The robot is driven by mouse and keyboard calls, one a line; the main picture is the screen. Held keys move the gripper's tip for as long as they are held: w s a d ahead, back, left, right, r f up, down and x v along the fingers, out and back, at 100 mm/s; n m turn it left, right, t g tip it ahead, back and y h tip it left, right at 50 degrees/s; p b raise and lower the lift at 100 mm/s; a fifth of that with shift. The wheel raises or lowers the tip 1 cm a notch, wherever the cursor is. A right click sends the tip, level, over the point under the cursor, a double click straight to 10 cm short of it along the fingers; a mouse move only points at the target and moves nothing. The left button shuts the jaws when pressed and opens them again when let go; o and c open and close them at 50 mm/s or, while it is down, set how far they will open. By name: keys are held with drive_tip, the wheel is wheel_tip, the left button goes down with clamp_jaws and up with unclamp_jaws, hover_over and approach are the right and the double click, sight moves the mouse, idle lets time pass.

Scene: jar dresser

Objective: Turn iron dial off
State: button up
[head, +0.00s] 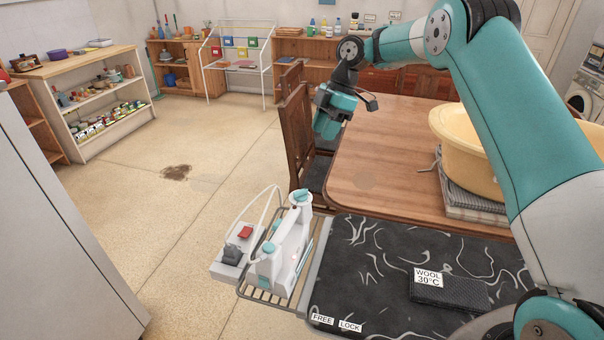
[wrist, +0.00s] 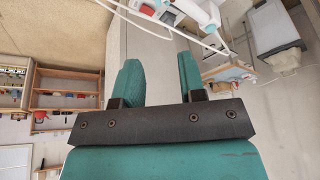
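The white iron with teal parts (head: 281,262) rests on the wire rack at the left end of the ironing board. Teal round parts show on top of it; I cannot tell which is the dial or how it is set. My gripper (head: 327,128) hangs over the left side of the wooden table, well above and beyond the iron, apart from it. In the wrist view my gripper (wrist: 162,82) is open, its two teal fingers apart with nothing between them. Part of the white and teal iron (wrist: 207,14) shows at the top of the wrist view.
A grey unit with a red switch (head: 245,232) sits beside the iron, near a white cord. The black patterned board (head: 365,270) carries a dark folded cloth (head: 450,293) labelled wool 30°C.

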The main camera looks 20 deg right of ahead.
sight(301, 190)
drive_tip(key=p+x, duration=0.1)
drive_tip(key=x, duration=0.4)
drive_tip(key=p+x, duration=0.1)
drive_tip(key=x, duration=0.5)
drive_tip(key=p+x, duration=0.1)
drive_tip(key=x, duration=0.5)
drive_tip(key=shift+w+d+f+p, duration=0.3)
drive_tip(key=shift+f+p, duration=0.1)
drive_tip(key=shift+c, duration=0.4)
clamp_jaws()
